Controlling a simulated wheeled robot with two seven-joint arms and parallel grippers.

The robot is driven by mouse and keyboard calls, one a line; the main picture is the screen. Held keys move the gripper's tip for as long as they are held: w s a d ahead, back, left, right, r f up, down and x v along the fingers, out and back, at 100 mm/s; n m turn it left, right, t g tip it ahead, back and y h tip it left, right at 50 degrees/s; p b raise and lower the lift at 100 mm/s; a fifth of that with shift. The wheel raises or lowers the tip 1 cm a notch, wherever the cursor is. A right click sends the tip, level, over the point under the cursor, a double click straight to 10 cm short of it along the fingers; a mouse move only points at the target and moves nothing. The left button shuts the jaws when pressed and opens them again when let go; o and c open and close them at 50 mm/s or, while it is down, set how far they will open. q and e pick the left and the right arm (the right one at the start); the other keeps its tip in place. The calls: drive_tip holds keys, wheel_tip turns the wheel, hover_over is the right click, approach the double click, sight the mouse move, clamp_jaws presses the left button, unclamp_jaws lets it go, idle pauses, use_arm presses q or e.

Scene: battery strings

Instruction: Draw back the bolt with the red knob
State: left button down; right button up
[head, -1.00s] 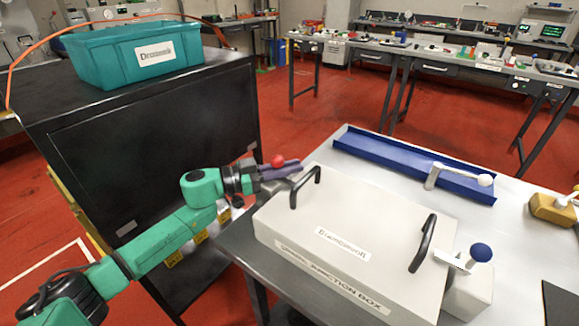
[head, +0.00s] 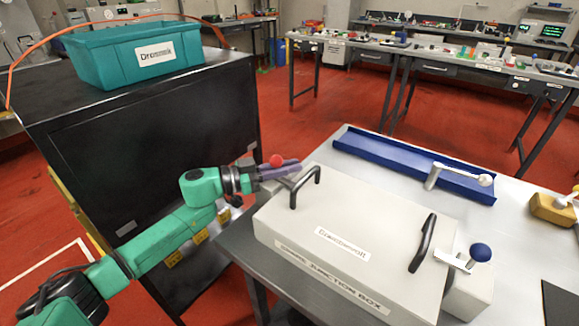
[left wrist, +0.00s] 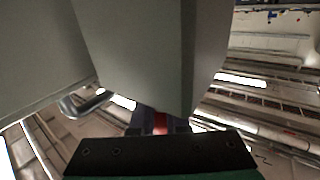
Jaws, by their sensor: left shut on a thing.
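The junction box (head: 350,215) is a pale closed box with two black handles on its lid, lying on the table. The red knob (head: 276,160) shows at the box's far left side, between the fingers of my left gripper (head: 285,169). My left gripper is shut on it. The bolt itself is mostly hidden by the fingers and the box. In the left wrist view a bit of the red knob (left wrist: 160,123) shows between the dark fingers, close to the box's wall (left wrist: 140,50). A blue knob (head: 480,252) stands at the box's right side. My right gripper is not in view.
A yellow block (head: 550,210) stands at the right. A black cabinet (head: 150,140) with a teal bin (head: 100,60) is close to my left arm.

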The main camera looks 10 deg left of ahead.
sight(274, 161)
use_arm(q)
drive_tip(key=a, duration=0.1)
drive_tip(key=w+a, duration=0.1)
drive_tip(key=a, duration=0.1)
drive_tip(key=shift+w+a+r, duration=0.15)
drive_tip(key=shift+w+a, duration=0.1)
drive_tip(key=shift+a, duration=0.1)
drive_tip(key=c, duration=0.9)
unclamp_jaws()
drive_tip(key=shift+s+a, duration=0.15)
drive_tip(key=b+v, duration=0.1)
drive_tip(key=v, duration=1.3)
drive_tip(key=shift+s, duration=0.1)
